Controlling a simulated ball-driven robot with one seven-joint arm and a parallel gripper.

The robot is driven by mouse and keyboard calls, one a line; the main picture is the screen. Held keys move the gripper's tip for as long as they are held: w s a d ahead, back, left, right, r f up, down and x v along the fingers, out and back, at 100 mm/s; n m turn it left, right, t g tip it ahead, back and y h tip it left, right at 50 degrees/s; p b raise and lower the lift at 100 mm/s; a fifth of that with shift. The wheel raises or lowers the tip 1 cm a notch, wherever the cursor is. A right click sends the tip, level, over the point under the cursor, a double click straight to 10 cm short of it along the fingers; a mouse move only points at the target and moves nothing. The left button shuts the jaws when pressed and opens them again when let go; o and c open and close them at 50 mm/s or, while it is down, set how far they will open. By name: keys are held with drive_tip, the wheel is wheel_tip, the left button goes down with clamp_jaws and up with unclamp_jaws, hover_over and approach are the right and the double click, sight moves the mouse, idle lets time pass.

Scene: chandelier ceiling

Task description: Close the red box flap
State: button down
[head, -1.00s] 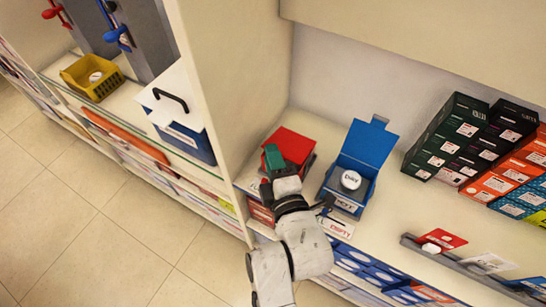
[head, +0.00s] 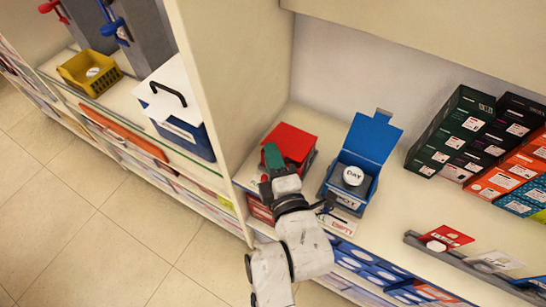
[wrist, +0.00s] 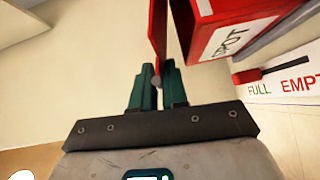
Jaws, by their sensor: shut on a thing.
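The red box (head: 308,162) stands on the white shelf against the divider, its red flap (head: 288,141) showing from above. In the wrist view the flap (wrist: 157,30) is a thin red panel seen edge-on, apart from the red box's labelled side (wrist: 232,38) to its right. My gripper (head: 271,156) is at the left front of the box. Its green fingers, also in the wrist view (wrist: 158,84), are shut on the flap's edge. The wrist hides part of the box front in the head view.
A blue box (head: 368,145) with its lid raised stands right of the red box, holding a round white "DAY" piece (head: 353,175). A FULL/EMPTY label (wrist: 285,86) is on the shelf front. The divider (head: 225,80) is close on the left.

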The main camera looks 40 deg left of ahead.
drive_tip(key=shift+f+n+t+y+b, duration=0.5)
drive_tip(key=shift+n+b, duration=0.1)
drive_tip(key=shift+b, duration=2.15)
drive_tip(key=b, duration=0.3)
drive_tip(key=shift+f+n+y, duration=0.2)
drive_tip(key=shift+n+y, duration=0.1)
drive_tip(key=shift+d+f+b, duration=0.1)
drive_tip(key=shift+b, duration=0.7)
drive_tip(key=shift+n+y+b, duration=0.3)
drive_tip(key=shift+b, duration=0.45)
drive_tip(key=shift+s, duration=0.1)
drive_tip(key=c, duration=1.2)
unclamp_jaws()
drive_tip(key=shift+c, duration=0.2)
drive_tip(key=shift+f, duration=0.2)
